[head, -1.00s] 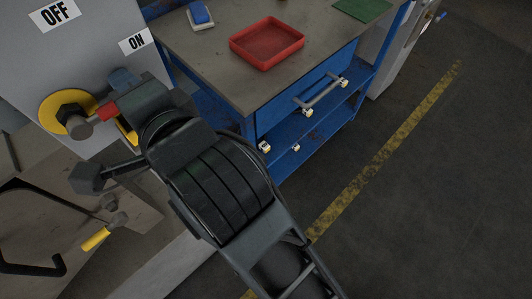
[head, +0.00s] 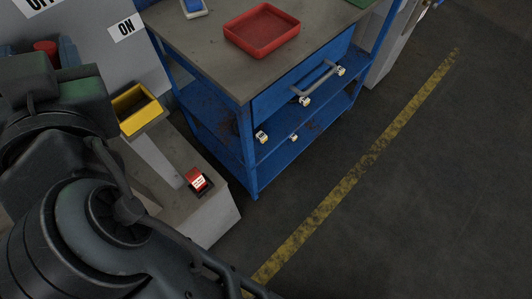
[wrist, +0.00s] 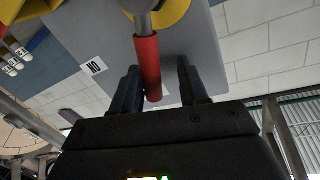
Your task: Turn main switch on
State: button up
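The main switch has a red handle (wrist: 149,68) on a grey shaft, in front of a yellow disc (wrist: 176,10) at the top of the wrist view. My gripper (wrist: 159,66) is open, with one finger on each side of the red handle. The handle lies closer to the left finger; I cannot tell if they touch. In the head view, part of the red handle (head: 45,47) shows above my arm, below the cut-off OFF label (head: 36,5) and left of the ON label (head: 125,27). My arm hides the switch's hub and disc there.
A yellow bin (head: 137,110) and a red rocker switch (head: 198,181) are right of my arm. A blue workbench (head: 254,178) with a red tray (head: 262,32) stands right of the panel. Floor beyond the yellow line (head: 375,150) is clear.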

jog(key=s+a+n, duration=0.1)
jog(key=s+n+p, duration=0.1)
jog(key=n, duration=0.1)
jog(key=shift+a+r, duration=0.25)
jog(key=shift+a, duration=0.1)
jog(key=b+v, duration=0.2)
jog(key=v, duration=0.6)
jog(key=w+d+f+h+b, duration=0.1)
jog(key=d+f+b, duration=0.5)
jog(key=d+f, duration=0.5)
jog(key=w+d+f+h+b, duration=0.1)
jog(key=d+f+b, duration=0.5)
jog(key=d+f, duration=0.6)
jog(key=shift+w+d+f+m+t+h, duration=0.35)
jog(key=shift+f+h, duration=0.35)
jog(key=shift+f, duration=2.7)
